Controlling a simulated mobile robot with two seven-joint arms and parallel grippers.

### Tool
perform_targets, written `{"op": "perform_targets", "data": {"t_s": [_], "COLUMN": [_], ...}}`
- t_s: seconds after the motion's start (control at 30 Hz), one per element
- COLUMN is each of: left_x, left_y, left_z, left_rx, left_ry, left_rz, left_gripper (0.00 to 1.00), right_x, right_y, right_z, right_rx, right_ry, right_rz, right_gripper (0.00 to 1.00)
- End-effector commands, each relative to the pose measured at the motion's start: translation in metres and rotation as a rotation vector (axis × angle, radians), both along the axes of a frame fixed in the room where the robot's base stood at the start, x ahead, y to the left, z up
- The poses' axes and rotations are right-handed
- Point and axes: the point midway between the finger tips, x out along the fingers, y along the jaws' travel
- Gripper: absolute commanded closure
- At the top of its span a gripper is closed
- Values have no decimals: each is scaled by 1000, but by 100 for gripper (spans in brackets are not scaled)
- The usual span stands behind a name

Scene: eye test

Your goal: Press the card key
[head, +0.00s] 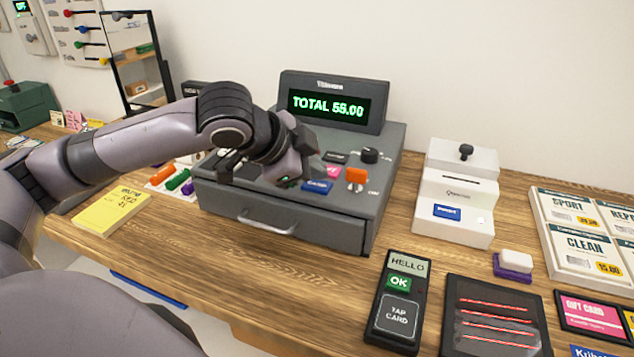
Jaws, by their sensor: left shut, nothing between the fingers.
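The grey cash register (285,205) stands on the wooden counter, its screen (325,105) reading "TOTAL 55.00". On its sloped key panel is a blue key (317,186) whose small white label looks like "CARD". A pink key (333,171) lies just behind it. My left gripper (289,180) is over the key panel, shut and empty, just left of the blue key. I cannot tell whether its tips touch the panel. The gripper and wrist hide the left part of the panel. My right gripper is not in view.
An orange switch (356,178) and a black knob (370,155) sit right of the keys. A white printer (457,190) stands to the right, a card terminal (398,300) in front. A yellow pad (110,210) and coloured markers (178,180) lie left. Bare counter lies before the drawer.

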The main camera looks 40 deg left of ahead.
Motion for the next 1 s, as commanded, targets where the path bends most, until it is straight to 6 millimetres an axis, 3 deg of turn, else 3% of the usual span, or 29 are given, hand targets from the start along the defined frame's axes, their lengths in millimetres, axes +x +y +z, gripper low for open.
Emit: {"op": "perform_targets", "data": {"t_s": [1.0], "left_x": [0], "left_y": [0], "left_z": [-9], "left_rx": [0], "left_ry": [1], "left_rz": [0], "left_gripper": [100], "right_x": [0], "right_y": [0], "right_z": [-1], "right_rx": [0], "right_ry": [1], "right_rz": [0], "right_gripper": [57]}}
